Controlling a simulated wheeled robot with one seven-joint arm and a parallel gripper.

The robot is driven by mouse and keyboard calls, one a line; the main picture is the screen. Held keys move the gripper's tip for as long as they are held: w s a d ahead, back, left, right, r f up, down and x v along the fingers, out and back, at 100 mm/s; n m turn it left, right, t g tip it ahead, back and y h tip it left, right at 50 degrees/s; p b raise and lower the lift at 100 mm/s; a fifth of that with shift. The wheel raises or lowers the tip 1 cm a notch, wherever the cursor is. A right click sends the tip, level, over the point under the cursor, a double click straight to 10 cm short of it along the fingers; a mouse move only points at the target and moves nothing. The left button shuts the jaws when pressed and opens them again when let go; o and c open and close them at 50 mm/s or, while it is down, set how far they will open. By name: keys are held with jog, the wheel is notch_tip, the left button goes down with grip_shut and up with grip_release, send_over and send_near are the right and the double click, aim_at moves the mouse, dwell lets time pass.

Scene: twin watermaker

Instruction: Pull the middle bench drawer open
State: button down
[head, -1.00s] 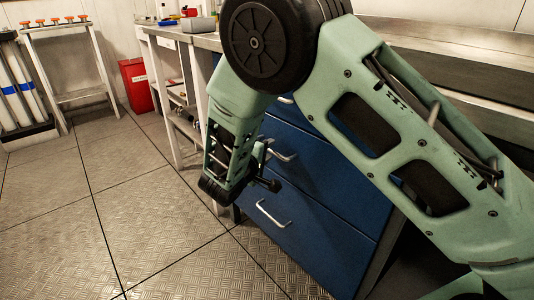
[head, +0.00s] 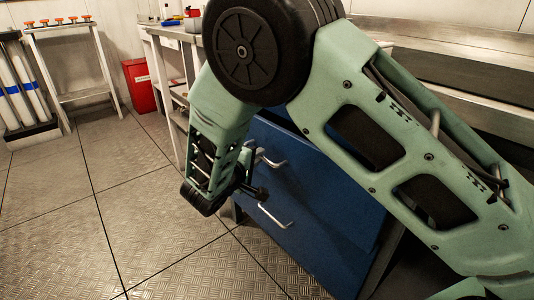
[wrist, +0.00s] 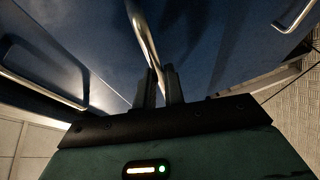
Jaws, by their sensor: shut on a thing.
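The middle bench drawer (head: 318,185) is the blue front in the head view, and it appears to stand out from the bench. Its bar handle (head: 273,160) is partly hidden behind my gripper (head: 254,174). In the wrist view, the two dark fingers of my gripper (wrist: 161,84) are shut on the same handle (wrist: 143,38), which runs up and away from between them. My upper arm covers much of the drawer's top and right side in the head view.
A lower drawer handle (head: 272,217) sits below my gripper. Another handle (wrist: 42,90) shows at the left in the wrist view. A red bin (head: 140,85) and a small stand (head: 65,60) are at the back left. The metal floor (head: 140,235) in front is clear.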

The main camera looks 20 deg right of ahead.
jog(key=s+a, duration=0.4)
jog(key=a, duration=0.7)
jog(key=s+a, duration=0.5)
jog(key=a, duration=0.6)
jog(key=shift+s+a, duration=0.2)
jog(key=shift+a, duration=0.1)
jog(key=c, duration=1.5)
grip_release()
jog(key=p+v, duration=0.3)
jog(key=v, duration=1.4)
jog(key=shift+s, duration=0.2)
jog(key=shift+a, duration=0.1)
